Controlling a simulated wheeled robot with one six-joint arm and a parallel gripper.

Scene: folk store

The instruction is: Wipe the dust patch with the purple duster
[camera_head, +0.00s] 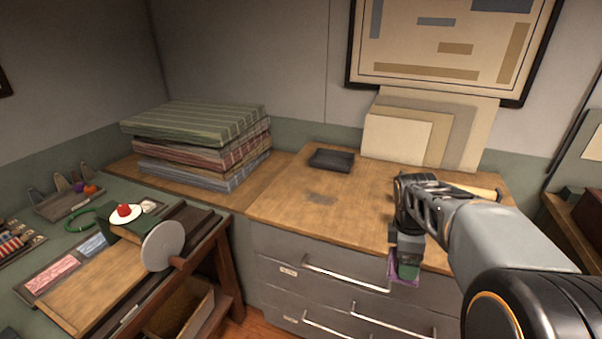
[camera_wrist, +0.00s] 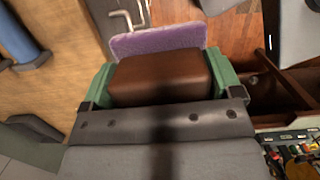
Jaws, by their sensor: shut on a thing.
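The purple duster shows in the wrist view as a brown block (camera_wrist: 160,76) with a purple fuzzy pad (camera_wrist: 158,38) at its far side. My gripper (camera_wrist: 165,85) is shut on the brown block, with green fingers on both sides. In the head view my gripper (camera_head: 406,268) hangs in front of the drawer cabinet's right side, with part of the purple pad (camera_head: 402,281) showing. The dust patch (camera_head: 321,199) is a grey-brown smudge on the wooden top (camera_head: 290,218), left of my gripper and apart from the duster.
A dark tray (camera_head: 332,160) lies behind the patch. Folded striped cloths (camera_head: 200,145) are stacked at the back left. Pale boards (camera_head: 400,135) lean on the wall. Drawer handles (camera_head: 345,277) stick out in front. A cluttered workbench (camera_head: 90,285) stands at left. The wood around the patch is clear.

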